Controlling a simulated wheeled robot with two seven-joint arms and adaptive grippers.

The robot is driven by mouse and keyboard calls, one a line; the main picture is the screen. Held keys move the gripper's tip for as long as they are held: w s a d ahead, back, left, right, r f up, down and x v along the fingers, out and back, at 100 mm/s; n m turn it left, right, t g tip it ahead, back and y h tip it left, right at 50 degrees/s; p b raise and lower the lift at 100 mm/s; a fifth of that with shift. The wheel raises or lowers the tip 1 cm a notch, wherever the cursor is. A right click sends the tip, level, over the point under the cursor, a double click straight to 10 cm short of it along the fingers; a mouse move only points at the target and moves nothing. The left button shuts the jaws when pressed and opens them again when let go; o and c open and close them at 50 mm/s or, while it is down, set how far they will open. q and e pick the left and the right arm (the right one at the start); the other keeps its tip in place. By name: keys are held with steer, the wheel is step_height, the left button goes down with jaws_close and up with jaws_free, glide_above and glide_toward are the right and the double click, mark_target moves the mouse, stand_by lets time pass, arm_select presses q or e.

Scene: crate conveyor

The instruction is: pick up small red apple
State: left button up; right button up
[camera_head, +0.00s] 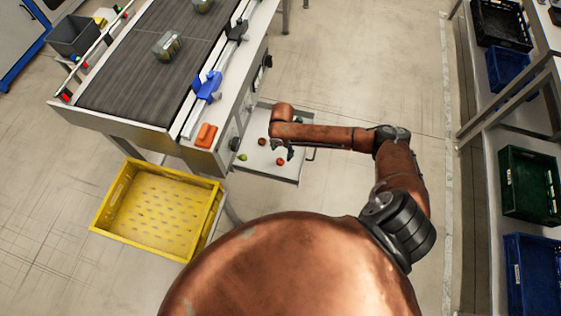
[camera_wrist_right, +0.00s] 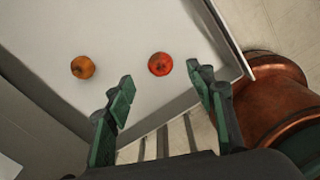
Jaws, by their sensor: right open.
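A small red apple (camera_wrist_right: 160,64) lies on the pale drawer floor in the right wrist view, just beyond and between my fingertips. An orange-brown round fruit (camera_wrist_right: 83,67) lies to its left. In the head view, two small reddish fruits, one nearer the back (camera_head: 262,141) and one nearer the front (camera_head: 280,162), lie in the open drawer (camera_head: 263,172); I cannot tell surely which is which. My right gripper (camera_wrist_right: 160,80) is open and empty, above the drawer; it also shows in the head view (camera_head: 283,151). My left gripper is out of view.
A green fruit (camera_head: 242,157) lies at the drawer's left. The conveyor (camera_head: 150,75) stands behind left, with an orange block (camera_head: 206,135) on its edge. A yellow crate (camera_head: 110,190) is on the floor at left. Shelves with crates (camera_head: 528,185) line the right. Floor between is clear.

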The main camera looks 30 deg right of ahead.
mark_target(280, 160)
step_height(280, 160, down, 3)
steer(key=shift+r+b, duration=0.1)
steer(key=shift+b, duration=0.3)
steer(key=f, duration=0.1)
steer(key=f+b, duration=0.1)
steer(key=f, duration=0.2)
steer(key=shift+a+b, duration=0.35)
steer(key=shift+f, duration=0.5)
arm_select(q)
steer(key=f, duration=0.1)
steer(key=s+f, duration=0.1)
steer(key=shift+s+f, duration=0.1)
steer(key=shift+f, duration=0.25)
arm_select(e)
steer(key=shift+r, duration=0.1)
steer(key=c, duration=1)
steer(key=shift+r, duration=0.15)
steer(key=shift+c, duration=0.2)
